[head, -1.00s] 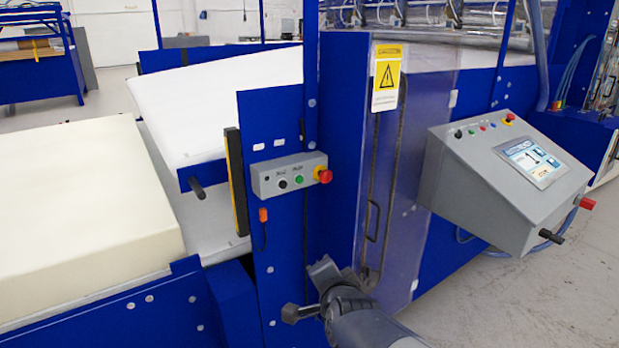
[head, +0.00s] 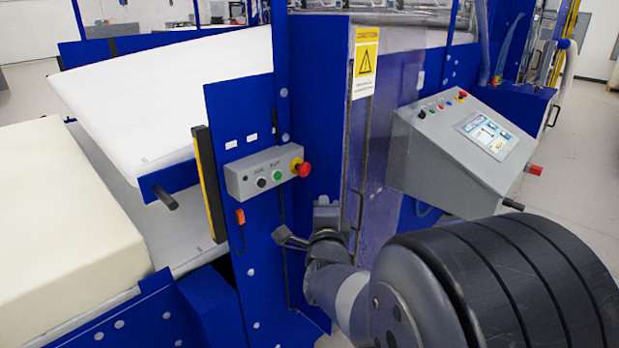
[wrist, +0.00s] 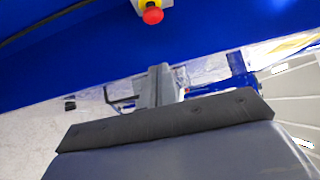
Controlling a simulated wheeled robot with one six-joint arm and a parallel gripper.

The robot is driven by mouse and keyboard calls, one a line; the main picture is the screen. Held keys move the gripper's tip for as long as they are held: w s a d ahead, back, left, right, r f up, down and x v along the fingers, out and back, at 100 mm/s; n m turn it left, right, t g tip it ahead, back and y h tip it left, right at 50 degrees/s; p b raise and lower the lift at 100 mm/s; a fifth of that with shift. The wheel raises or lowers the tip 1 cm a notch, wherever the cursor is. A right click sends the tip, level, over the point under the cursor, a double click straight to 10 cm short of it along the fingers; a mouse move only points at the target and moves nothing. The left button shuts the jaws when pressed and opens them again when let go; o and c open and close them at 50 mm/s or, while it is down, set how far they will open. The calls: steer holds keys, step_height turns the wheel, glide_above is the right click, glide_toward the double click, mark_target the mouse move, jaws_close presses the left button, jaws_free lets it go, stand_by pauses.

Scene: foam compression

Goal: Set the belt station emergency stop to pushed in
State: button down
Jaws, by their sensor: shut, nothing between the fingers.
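The belt station emergency stop (head: 305,169) is a red mushroom button on a yellow base. It sits at the right end of a small grey control box (head: 238,182) on a blue upright panel. I cannot tell whether it is pushed in. It also shows at the top of the wrist view (wrist: 152,15). My gripper (head: 326,206) is below the button and slightly to its right in the head view, apart from it. In the wrist view my gripper's fingers (wrist: 160,72) are together and empty, pointing toward the blue panel.
A clear guard door (head: 385,150) with a yellow warning label stands right of the button. A grey console (head: 455,160) with a screen and its own buttons is further right. A cream foam block (head: 65,215) lies at left. A dark rod (head: 165,197) juts out left of the box.

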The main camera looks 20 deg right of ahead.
mark_target(303, 169)
steer(key=a+p+x, duration=0.1)
steer(key=p+x, duration=0.1)
steer(key=x, duration=0.4)
steer(key=w+a+p+x, duration=0.1)
steer(key=p+x, duration=0.2)
steer(key=x, duration=0.3)
steer(key=shift+w, duration=0.4)
steer(key=shift+a+f, duration=0.1)
